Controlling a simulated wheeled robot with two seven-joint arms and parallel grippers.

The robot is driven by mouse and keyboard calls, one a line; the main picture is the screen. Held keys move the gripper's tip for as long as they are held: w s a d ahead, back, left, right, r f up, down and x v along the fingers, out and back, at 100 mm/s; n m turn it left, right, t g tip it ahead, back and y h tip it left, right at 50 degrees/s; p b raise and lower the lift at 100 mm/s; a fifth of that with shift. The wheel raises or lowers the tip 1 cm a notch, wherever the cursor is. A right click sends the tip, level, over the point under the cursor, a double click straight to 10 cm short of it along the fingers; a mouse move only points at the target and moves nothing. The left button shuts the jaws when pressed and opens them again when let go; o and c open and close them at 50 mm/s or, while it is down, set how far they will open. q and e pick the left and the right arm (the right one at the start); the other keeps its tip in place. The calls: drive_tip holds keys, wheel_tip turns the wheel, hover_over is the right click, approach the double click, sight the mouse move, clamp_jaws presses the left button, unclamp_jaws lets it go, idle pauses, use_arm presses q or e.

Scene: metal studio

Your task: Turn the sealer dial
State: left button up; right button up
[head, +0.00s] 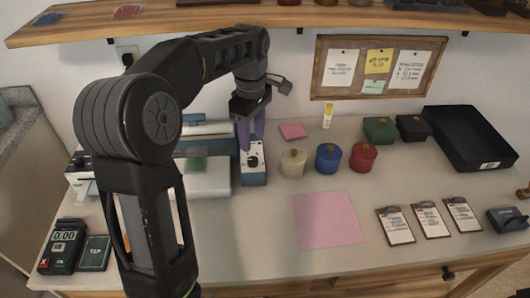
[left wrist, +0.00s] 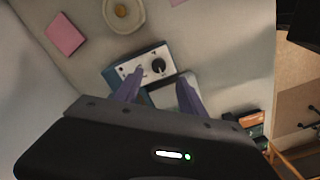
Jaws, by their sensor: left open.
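The sealer (head: 208,180) is a blue and white machine on the counter, partly hidden behind my left arm. Its white control panel with a black dial (head: 253,161) is at its right end. The panel and black dial (left wrist: 158,66) also show in the left wrist view. My left gripper (head: 251,146) points down over this panel, with purple fingers. In the left wrist view the open fingers (left wrist: 160,78) have a gap between them, and the dial shows in line with the gap, just past the tips. I cannot tell whether a finger touches the panel. My right gripper is out of view.
Cream, blue (head: 328,158) and red lidded pots stand right of the sealer. A pink sheet (head: 328,219) lies in front of them. Clipboards (head: 429,222) and a black tray (head: 467,138) are at right. A card terminal (head: 62,246) sits front left. A shelf (head: 270,17) hangs above.

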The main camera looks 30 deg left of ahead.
sight(254, 160)
use_arm(q)
drive_tip(key=shift+w, duration=0.1)
drive_tip(key=shift+f, duration=0.1)
wheel_tip(254, 160, down, 8)
drive_tip(key=shift+r, duration=0.15)
idle(0.4)
drive_tip(key=shift+c, duration=0.6)
clamp_jaws()
